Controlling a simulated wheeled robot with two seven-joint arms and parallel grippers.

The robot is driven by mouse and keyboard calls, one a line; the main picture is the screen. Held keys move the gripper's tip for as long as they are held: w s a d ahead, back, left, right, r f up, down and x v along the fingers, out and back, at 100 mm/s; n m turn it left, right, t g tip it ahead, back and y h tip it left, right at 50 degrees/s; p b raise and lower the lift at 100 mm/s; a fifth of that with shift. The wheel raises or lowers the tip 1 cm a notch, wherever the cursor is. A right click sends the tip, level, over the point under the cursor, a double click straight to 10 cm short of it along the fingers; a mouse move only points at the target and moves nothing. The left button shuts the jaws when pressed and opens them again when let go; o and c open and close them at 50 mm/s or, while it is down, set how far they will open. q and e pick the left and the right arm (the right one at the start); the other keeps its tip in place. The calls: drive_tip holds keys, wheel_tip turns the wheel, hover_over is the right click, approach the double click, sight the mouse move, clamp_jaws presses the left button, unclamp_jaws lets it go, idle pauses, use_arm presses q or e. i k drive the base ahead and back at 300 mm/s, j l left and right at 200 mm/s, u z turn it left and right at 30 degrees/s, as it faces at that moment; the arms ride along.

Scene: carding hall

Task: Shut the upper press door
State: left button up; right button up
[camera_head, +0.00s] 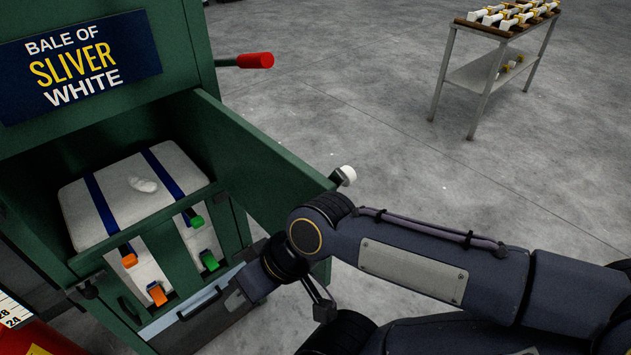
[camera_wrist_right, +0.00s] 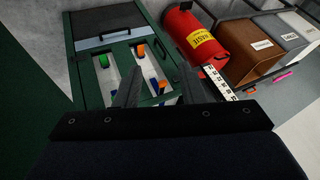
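The green press stands at the left in the head view, with a sign panel (camera_head: 80,65) reading "BALE OF SLIVER WHITE". Its upper door (camera_head: 250,160) stands open, swung outward to the right, with a white knob (camera_head: 345,175) near its free end. A white bale (camera_head: 125,200) with blue bands shows inside. My right arm reaches in from the right, its wrist just below the door's free end. My right gripper (camera_wrist_right: 152,60) has its fingers apart, with nothing seen between them, over the slotted lower front in the wrist view. In the head view its fingertips are hard to make out. My left gripper is not in view.
A red-handled lever (camera_head: 255,61) sticks out from the press side. Orange and green clips (camera_head: 157,293) sit on the slotted lower front, beside a grey panel (camera_head: 200,310). A red waste bin (camera_wrist_right: 195,40) and other bins stand close by.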

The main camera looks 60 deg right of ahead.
sight(267, 180)
drive_tip(key=k+l, duration=0.1)
drive_tip(key=l, duration=0.3)
drive_tip(key=k+l, duration=0.15)
drive_tip(key=l, duration=0.25)
drive_tip(key=k+l, duration=0.1)
drive_tip(key=l, duration=0.3)
drive_tip(key=k+l, duration=0.15)
drive_tip(key=l, duration=1.05)
drive_tip(key=k+l+u, duration=0.1)
drive_tip(key=l, duration=0.2)
drive_tip(key=k+l, duration=0.1)
drive_tip(key=l, duration=0.15)
drive_tip(key=j+u, duration=0.1)
drive_tip(key=j, duration=0.1)
